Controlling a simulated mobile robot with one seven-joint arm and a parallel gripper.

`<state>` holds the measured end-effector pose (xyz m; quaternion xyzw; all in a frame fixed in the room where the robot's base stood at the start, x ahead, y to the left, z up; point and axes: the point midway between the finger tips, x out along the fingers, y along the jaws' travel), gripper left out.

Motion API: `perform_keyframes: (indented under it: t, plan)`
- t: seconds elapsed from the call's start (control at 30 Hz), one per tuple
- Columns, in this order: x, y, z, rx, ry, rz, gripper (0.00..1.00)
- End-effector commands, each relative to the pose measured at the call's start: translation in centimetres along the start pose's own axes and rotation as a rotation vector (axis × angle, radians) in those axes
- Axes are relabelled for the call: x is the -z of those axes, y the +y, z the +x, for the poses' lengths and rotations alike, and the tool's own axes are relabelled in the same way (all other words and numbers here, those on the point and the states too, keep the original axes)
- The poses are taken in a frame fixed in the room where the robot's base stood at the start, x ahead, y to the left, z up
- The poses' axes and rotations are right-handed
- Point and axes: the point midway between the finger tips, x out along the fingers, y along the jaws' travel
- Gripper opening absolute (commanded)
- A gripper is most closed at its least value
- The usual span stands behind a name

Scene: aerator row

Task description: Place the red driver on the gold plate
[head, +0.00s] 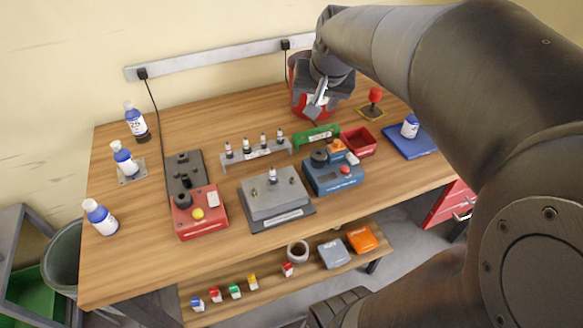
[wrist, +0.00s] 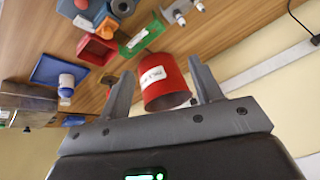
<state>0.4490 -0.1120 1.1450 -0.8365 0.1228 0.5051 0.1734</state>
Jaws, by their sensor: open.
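A small red-topped tool, which looks like the red driver (head: 375,95), stands upright on a small gold-brown plate (head: 364,114) at the back right of the bench. My gripper (head: 318,98) is to the left of it, over the back of the bench, and is open. The can (head: 297,82) is partly hidden by my gripper in the head view. The tool is mostly hidden behind a finger in the wrist view.
A green block (head: 317,138), a red bin (head: 359,142) and a blue device (head: 333,177) stand in front of my gripper. A blue mat (head: 411,145) with a bottle is at the right. A rack of small bottles (head: 256,154) is at the left.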

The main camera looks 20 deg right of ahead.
Motion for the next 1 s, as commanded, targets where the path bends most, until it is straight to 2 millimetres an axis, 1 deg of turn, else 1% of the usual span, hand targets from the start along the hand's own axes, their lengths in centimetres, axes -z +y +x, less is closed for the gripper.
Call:
perform_keyframes:
  t: [0.03,0.1,0.17,0.2,0.3,0.4,0.5,0.6,0.67,1.0]
  plan:
    - [-2.1,-1.0,-1.2,0.018,0.002,-0.046,0.59]
    - [-4.8,-2.0,-2.4,0.033,-0.001,-0.109,0.59]
    - [-7.2,-2.7,-3.3,0.042,-0.002,-0.166,0.59]
    - [-8.8,-3.0,-3.8,0.046,-0.002,-0.201,0.59]
    - [-12.5,-3.6,-4.8,0.049,0.0,-0.285,0.59]
    - [-15.3,-3.8,-5.3,0.045,0.005,-0.353,0.59]
    - [-17.3,-3.8,-5.5,0.038,0.006,-0.398,0.59]
    - [-18.2,-3.7,-5.6,0.034,0.008,-0.422,0.59]
    - [-18.5,-3.7,-5.5,0.032,0.007,-0.428,0.59]
    - [-18.5,-3.7,-5.5,0.032,0.007,-0.428,0.59]
